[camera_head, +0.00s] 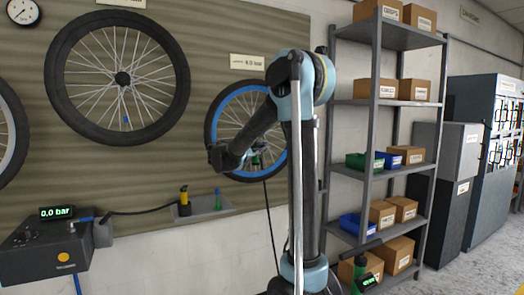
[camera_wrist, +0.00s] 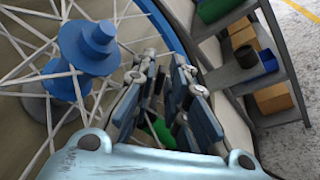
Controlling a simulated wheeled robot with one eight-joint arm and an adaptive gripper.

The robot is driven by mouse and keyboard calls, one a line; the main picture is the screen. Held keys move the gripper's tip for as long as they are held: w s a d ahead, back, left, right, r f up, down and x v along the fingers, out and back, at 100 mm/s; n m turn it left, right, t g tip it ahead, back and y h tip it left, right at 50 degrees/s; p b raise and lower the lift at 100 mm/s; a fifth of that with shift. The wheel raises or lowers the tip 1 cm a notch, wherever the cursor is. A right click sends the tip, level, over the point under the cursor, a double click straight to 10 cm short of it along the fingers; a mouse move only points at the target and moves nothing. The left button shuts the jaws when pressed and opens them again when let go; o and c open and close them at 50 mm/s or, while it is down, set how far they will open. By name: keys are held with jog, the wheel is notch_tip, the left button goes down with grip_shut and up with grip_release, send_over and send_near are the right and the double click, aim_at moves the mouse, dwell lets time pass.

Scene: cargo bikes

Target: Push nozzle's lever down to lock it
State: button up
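The blue-rimmed wheel (camera_head: 283,108) hangs on the wall panel behind my arm. In the wrist view its spokes and blue hub (camera_wrist: 90,45) lie at left. In the head view a dark hose (camera_head: 269,215) hangs from the wheel's lower part. My gripper (camera_head: 259,153) is at the lower middle of this wheel. In the wrist view my gripper (camera_wrist: 166,72) has its fingers apart with a narrow gap; contact with the nozzle cannot be told.
A larger black-tyred wheel (camera_head: 65,100) hangs at left. A compressor (camera_head: 45,247) reading 0.0 bar has a hose running to a yellow-and-black nozzle (camera_head: 184,203) on a small wall tray (camera_head: 203,210). A green pump (camera_head: 359,273) stands low by the shelf rack (camera_head: 374,120), which holds boxes and bins.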

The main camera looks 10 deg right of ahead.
jog(key=shift+w+d, duration=0.2)
jog(key=shift+d, duration=0.05)
jog(key=shift+c, duration=0.5)
grip_shut()
jog(key=shift+f, duration=0.1)
jog(key=shift+s+f+m, duration=0.1)
jog(key=shift+f+m, duration=0.7)
jog(key=shift+m, duration=1.55)
jog(key=shift+w+f+m, duration=0.1)
jog(key=shift+f+m, duration=0.65)
jog(key=shift+m, duration=1.55)
jog(key=shift+s+f+m, duration=0.1)
jog(key=shift+f+m, duration=0.7)
jog(key=shift+m, duration=1.55)
